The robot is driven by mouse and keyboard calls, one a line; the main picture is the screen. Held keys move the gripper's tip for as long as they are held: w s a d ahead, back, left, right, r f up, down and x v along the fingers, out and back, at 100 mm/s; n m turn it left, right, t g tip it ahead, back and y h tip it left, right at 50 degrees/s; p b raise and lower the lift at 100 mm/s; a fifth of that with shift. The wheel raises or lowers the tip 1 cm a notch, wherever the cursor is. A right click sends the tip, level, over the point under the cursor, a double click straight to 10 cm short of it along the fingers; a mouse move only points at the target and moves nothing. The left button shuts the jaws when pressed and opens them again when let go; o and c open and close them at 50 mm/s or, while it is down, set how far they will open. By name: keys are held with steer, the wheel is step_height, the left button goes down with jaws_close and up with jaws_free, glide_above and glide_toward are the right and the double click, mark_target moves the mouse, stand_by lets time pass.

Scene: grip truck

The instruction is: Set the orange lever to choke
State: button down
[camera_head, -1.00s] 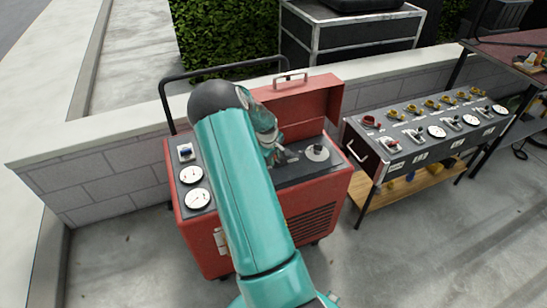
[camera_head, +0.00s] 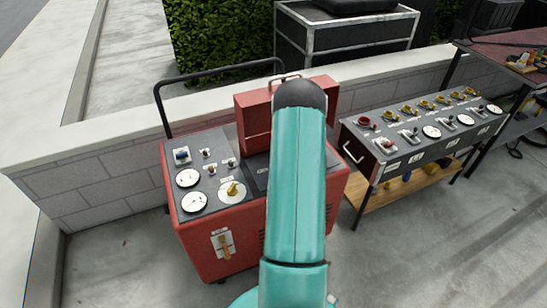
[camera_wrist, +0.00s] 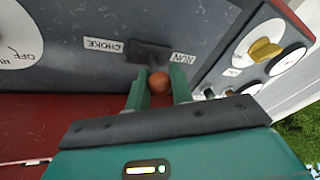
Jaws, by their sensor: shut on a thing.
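In the wrist view, the orange lever shows as a round orange knob (camera_wrist: 159,82) in front of a dark slot plate (camera_wrist: 150,52). A CHOKE label (camera_wrist: 103,44) is on the left of the plate and a RUN label (camera_wrist: 183,58) on the right. My gripper (camera_wrist: 159,88) is shut on the knob, one green finger on each side. The lever's exact position along the slot is hard to tell. In the head view, my teal arm hides the gripper and this lever on the red machine (camera_head: 205,255).
The machine's panel also holds gauges (camera_head: 194,202), a yellow knob (camera_head: 232,191) and small switches. An orange-tan handle (camera_head: 224,246) is on its front face. A raised red lid (camera_head: 253,120) stands behind. A bench panel (camera_head: 425,128) is on the right.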

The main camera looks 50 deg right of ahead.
steer(key=shift+s+d+f+t+y, duration=0.1)
steer(key=shift+s+d+t+y, duration=0.25)
steer(key=shift+d+t+y, duration=0.35)
steer(key=shift+s+d+f+t+y, duration=0.1)
steer(key=shift+s+d+t+y, duration=0.15)
steer(key=shift+y, duration=0.35)
steer(key=shift+d+f+t+y, duration=0.15)
steer(key=shift+t+y, duration=0.2)
steer(key=shift+y, duration=0.25)
steer(key=shift+s+d+f+t+y, duration=0.15)
steer(key=shift+t+y, duration=0.15)
steer(key=shift+y, duration=0.3)
steer(key=c, duration=1.3)
jaws_free()
steer(key=shift+o, duration=0.2)
steer(key=shift+r, duration=0.1)
